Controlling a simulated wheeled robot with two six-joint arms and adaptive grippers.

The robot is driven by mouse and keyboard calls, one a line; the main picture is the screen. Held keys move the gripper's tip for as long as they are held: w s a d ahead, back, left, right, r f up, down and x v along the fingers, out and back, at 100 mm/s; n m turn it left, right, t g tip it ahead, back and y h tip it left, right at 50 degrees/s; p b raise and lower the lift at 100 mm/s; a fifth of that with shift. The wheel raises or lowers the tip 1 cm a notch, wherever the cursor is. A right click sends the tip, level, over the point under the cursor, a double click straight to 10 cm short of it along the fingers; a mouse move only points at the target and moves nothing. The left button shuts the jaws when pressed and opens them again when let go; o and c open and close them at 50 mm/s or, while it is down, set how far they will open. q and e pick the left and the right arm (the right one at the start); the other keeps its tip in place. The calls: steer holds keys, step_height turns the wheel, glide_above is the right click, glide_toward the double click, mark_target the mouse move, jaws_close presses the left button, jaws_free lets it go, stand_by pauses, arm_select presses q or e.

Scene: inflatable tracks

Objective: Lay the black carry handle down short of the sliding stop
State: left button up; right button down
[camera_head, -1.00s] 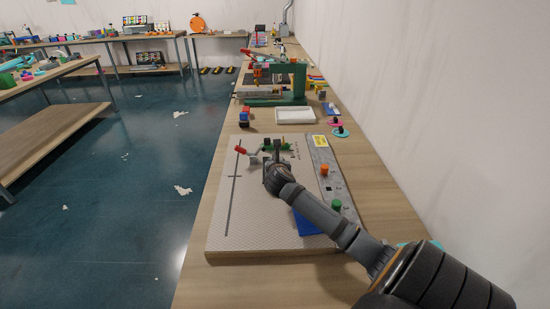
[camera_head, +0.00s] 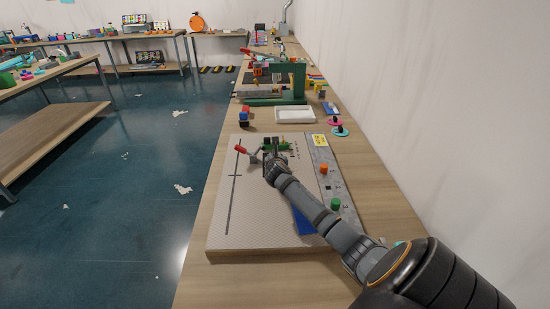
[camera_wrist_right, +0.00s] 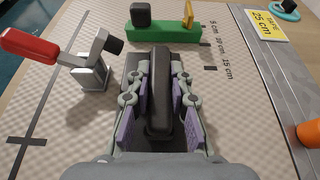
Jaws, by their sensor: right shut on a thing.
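My right gripper (camera_wrist_right: 160,115) is shut on the black carry handle (camera_wrist_right: 160,75), a long dark bar that runs away from me between the purple finger pads. In the head view the gripper (camera_head: 275,165) is over the far part of the textured board, and the handle is hard to make out there. A green block (camera_wrist_right: 165,31) with a black knob and a yellow pointer, which looks like the sliding stop, lies just beyond the handle, beside printed centimetre marks. I cannot tell whether the handle touches the board. My left gripper is not in view.
A grey clamp with a red lever (camera_wrist_right: 30,43) stands close to the left of the handle. A metal strip (camera_head: 322,165) with orange and green knobs runs along the board's right. A blue piece (camera_head: 304,222) lies under my arm. The board's near left is clear.

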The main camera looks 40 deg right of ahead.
steer(key=c, duration=1.2)
jaws_free()
steer(key=shift+s+a+r, duration=0.2)
steer(key=shift+s+r, duration=0.05)
steer(key=v, duration=1.1)
steer(key=shift+s+a, duration=0.1)
steer(key=shift+s, duration=0.15)
